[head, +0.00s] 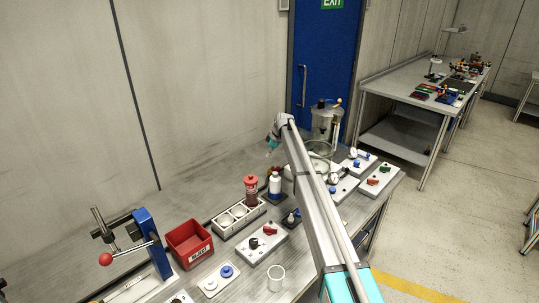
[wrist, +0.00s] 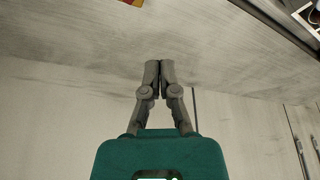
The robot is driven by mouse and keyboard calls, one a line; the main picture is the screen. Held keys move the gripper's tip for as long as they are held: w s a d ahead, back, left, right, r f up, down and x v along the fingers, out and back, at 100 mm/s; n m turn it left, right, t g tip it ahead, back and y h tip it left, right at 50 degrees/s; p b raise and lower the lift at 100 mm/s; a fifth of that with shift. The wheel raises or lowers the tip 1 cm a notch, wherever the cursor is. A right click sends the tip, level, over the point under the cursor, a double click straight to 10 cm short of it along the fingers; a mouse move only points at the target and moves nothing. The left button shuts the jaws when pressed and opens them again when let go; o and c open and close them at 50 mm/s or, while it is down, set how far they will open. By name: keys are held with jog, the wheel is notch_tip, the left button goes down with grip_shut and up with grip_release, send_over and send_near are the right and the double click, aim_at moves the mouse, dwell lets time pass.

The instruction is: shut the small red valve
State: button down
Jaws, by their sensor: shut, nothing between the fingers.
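A red handle (head: 270,230) sits on a white panel beside a black knob, near the middle of the bench. Another red handle (head: 373,182) sits on a white panel next to a green one, at the bench's right end. Both are small, and I cannot tell how far either is turned. In the wrist view my gripper (wrist: 159,64) is shut and empty, its two fingertips together. In the head view the arm's end hangs above the back of the bench, apart from both handles. Neither handle shows in the wrist view.
The metal bench (head: 195,184) carries a red bin (head: 190,243), a white tray (head: 238,218), a red-capped bottle (head: 251,190), a white cup (head: 276,278) and a blue-button panel (head: 219,281). A blue press (head: 152,243) stands at left. A glass vessel (head: 326,122) stands at the back right.

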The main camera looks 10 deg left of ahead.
jog(key=shift+w+p+v, duration=0.2)
jog(key=shift+p+v, duration=1)
jog(key=shift+v, duration=0.25)
jog(key=shift+w+p+v, duration=0.2)
jog(key=shift+p+v, duration=0.95)
jog(key=shift+v, duration=0.25)
jog(key=shift+d, duration=0.1)
jog(key=s+d+f+m+h+b, duration=0.15)
jog(key=s+d+m, duration=0.75)
jog(key=s+d, duration=1.7)
jog(key=s+d+m, duration=0.2)
jog(key=s+d, duration=0.2)
jog(key=s, duration=0.4)
jog(key=s+d+f+m+h, duration=0.1)
jog(key=s+d+m, duration=0.2)
jog(key=s, duration=0.6)
jog(key=s+d+m+h, duration=0.1)
jog(key=s+d+m, duration=0.2)
jog(key=s+d, duration=0.3)
jog(key=s, duration=0.3)
jog(key=shift+s+f, duration=0.2)
jog(key=shift+f, duration=0.05)
jog(key=c, duration=1.4)
grip_release()
jog(key=shift+h, duration=0.25)
